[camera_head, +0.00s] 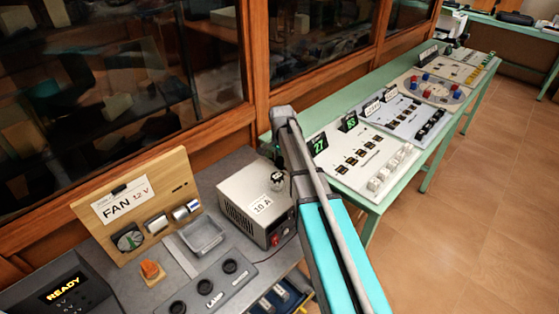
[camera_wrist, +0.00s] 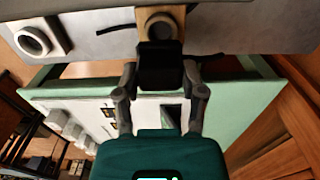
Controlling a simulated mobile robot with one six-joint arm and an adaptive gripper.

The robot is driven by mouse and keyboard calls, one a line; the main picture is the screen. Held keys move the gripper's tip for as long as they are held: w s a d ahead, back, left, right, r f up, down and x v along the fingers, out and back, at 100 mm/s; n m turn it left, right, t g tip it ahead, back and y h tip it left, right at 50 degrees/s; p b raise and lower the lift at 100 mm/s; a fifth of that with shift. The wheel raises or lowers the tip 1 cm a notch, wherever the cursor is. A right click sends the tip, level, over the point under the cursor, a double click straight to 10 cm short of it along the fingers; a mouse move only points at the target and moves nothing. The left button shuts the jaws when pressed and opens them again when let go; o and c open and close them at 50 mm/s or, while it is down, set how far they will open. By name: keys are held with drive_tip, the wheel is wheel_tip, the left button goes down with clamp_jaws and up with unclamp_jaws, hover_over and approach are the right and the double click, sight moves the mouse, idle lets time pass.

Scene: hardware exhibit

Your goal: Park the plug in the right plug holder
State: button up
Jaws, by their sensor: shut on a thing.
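In the wrist view, my gripper (camera_wrist: 160,76) is shut on a dark, blocky plug (camera_wrist: 160,58), with one finger on each side of it. The plug is in front of a pale wooden block (camera_wrist: 160,18) with a round fitting, which looks like a plug holder. The plug hides part of this block, and I cannot tell whether they touch. A second block with a white ring around a dark opening (camera_wrist: 34,42) is at the upper left. In the head view, my arm hides the gripper and the plug.
The head view shows a grey power box marked 10 A (camera_head: 257,200), a FAN 12 V board (camera_head: 140,205), a metal tray (camera_head: 201,236) and an orange knob (camera_head: 150,269). A green bench (camera_head: 372,197) with switch panels runs to the back right. Glass cabinets line the left.

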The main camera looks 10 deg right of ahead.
drive_tip(key=shift+f+b, duration=0.95)
drive_tip(key=shift+f, duration=0.3)
drive_tip(key=shift+w+f+b, duration=0.1)
drive_tip(key=shift+f+b, duration=1)
idle(3.1)
drive_tip(key=o, duration=1.2)
drive_tip(key=shift+o, duration=0.6)
drive_tip(key=shift+r, duration=0.2)
drive_tip(key=shift+r+p, duration=3.35)
drive_tip(key=shift+p, duration=0.15)
